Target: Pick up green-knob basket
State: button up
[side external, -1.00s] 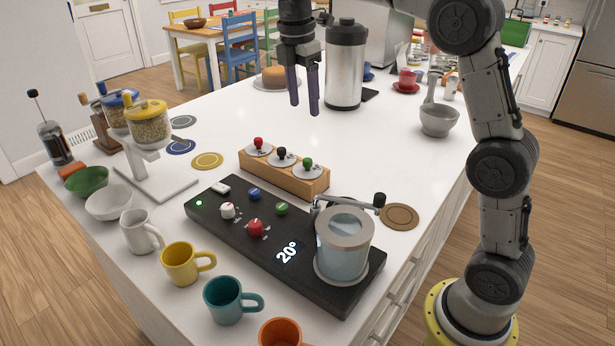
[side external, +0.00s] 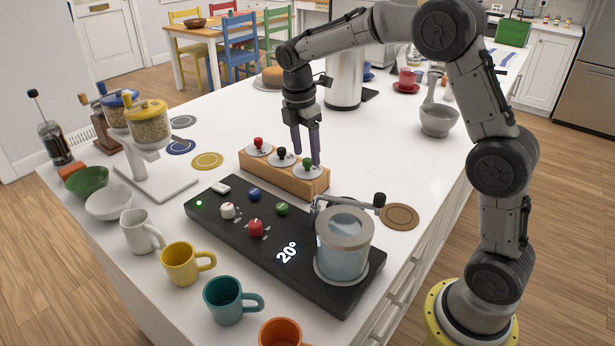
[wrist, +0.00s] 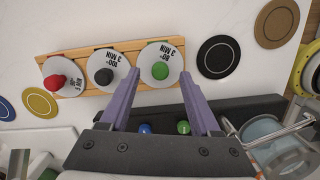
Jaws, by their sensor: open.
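The green-knob basket (side external: 308,172) sits at the right end of the wooden rack (side external: 286,182). Its round lid and green knob also show in the wrist view (wrist: 160,69). My gripper (side external: 307,160) points down just above this basket, its two purple fingers open and empty, with the green knob near the fingertips. In the wrist view my gripper's fingers (wrist: 158,88) spread to either side of the green knob. The black-knob basket (side external: 282,158) and the red-knob basket (side external: 259,148) sit in the same rack to the left.
The black control base (side external: 230,236) with a glass pot (side external: 344,245) lies in front of the rack. A brown coaster (side external: 399,216) lies to the right. Several mugs line the near edge. A steel dispenser (side external: 343,75) stands behind; the counter between is clear.

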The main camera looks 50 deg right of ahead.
jog(key=shift+d+f, duration=0.1)
jog(key=shift+f, duration=0.75)
grip_shut()
dwell(0.8)
